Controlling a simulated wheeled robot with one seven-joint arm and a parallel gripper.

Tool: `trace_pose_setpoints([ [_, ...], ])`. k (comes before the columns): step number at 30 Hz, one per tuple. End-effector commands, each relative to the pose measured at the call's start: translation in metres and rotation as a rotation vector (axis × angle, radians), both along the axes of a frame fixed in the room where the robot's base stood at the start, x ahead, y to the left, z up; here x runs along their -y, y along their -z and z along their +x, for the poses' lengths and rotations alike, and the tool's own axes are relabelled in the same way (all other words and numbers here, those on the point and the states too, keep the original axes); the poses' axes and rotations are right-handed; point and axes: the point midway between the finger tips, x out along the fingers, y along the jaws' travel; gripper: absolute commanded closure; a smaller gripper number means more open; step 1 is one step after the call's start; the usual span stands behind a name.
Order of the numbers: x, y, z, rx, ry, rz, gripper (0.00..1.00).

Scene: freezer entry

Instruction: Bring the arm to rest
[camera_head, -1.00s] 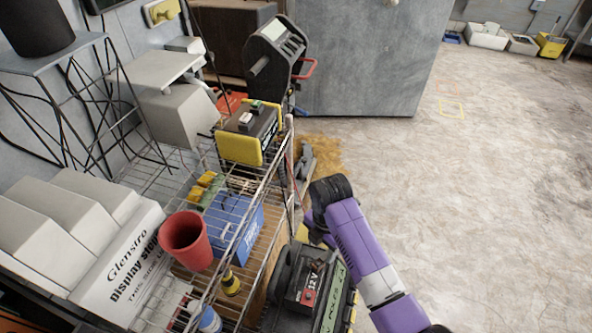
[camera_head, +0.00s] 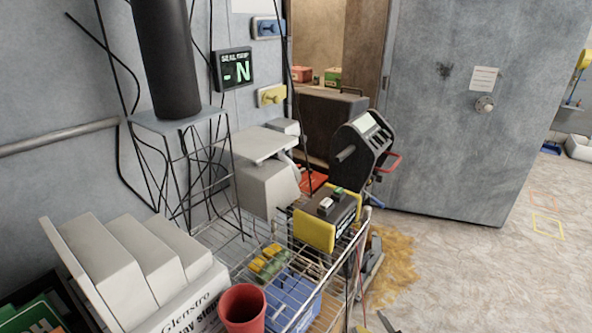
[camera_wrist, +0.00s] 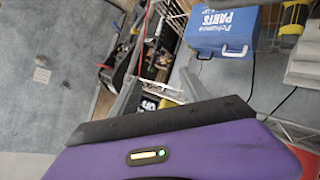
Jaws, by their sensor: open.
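In the wrist view, my gripper (camera_wrist: 158,86) shows beyond its purple housing. Its two grey fingers stand apart, and I see nothing held between them. The cluttered shelf area lies behind the fingers.
A wire shelf (camera_head: 342,262) holds a red cup (camera_head: 242,306), a yellow-ended device (camera_head: 327,219) and a blue parts box (camera_wrist: 221,33). A grey door (camera_head: 465,115) stands behind. The floor (camera_head: 480,275) at right is open, with a brown stain.

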Motion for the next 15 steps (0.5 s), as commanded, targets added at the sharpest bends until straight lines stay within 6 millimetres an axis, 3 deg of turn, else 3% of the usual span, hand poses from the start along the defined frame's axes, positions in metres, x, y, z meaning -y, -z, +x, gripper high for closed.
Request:
trace_pose_setpoints([
  [1,-0.001,-0.001,-0.021,0.038,0.035,0.062,0.46],
  [15,0.017,-0.077,-0.2,0.343,0.237,0.522,0.46],
])
